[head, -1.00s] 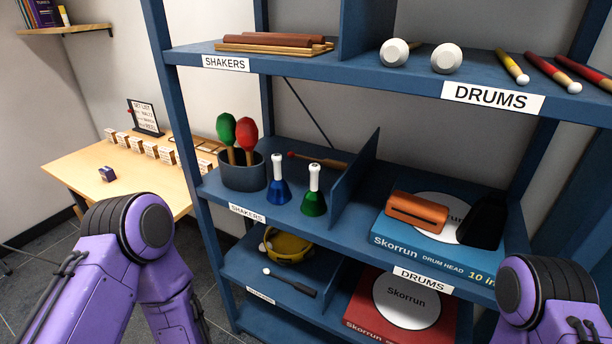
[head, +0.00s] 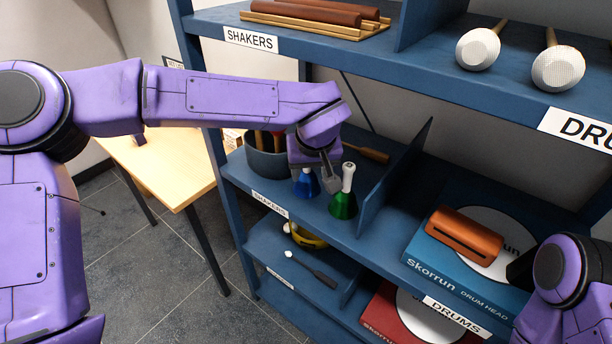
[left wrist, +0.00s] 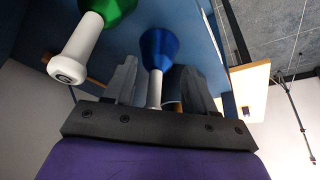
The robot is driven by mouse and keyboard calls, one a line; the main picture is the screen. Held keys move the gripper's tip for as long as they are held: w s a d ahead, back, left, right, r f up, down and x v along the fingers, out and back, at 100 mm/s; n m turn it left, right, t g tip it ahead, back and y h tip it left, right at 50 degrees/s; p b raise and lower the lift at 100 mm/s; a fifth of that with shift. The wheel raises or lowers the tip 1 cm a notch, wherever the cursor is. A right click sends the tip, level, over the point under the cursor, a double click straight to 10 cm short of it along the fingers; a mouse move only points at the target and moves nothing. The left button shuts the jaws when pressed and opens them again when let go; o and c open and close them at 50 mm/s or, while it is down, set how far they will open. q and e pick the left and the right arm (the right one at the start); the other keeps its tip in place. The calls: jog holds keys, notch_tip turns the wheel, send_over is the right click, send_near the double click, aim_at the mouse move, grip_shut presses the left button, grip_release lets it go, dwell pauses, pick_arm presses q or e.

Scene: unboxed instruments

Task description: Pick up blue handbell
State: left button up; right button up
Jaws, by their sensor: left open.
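The blue handbell (head: 307,184) stands upright on the middle shelf, its handle hidden behind my left gripper in the head view. My left gripper (head: 326,178) is open, reaching in from the front above the bell. In the left wrist view, the blue handbell (left wrist: 158,50) shows its blue bell and pale handle between the two grey fingers of the open gripper (left wrist: 158,75). I cannot tell whether either finger touches the handle. My right gripper is out of view.
A green handbell (head: 343,204) with a white handle stands close to the right; it also shows in the left wrist view (left wrist: 75,60). A shelf divider (head: 395,180) rises to the right. The upper shelf (head: 330,57) lies above.

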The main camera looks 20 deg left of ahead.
aim_at(306, 170)
pick_arm(q)
jog(key=w, duration=0.1)
jog(key=w+a, duration=0.1)
jog(key=w, duration=0.1)
jog(key=w+a+f+p, duration=0.1)
jog(key=w, duration=0.1)
jog(key=shift+a, duration=0.2)
jog(key=shift+f, duration=0.15)
grip_shut()
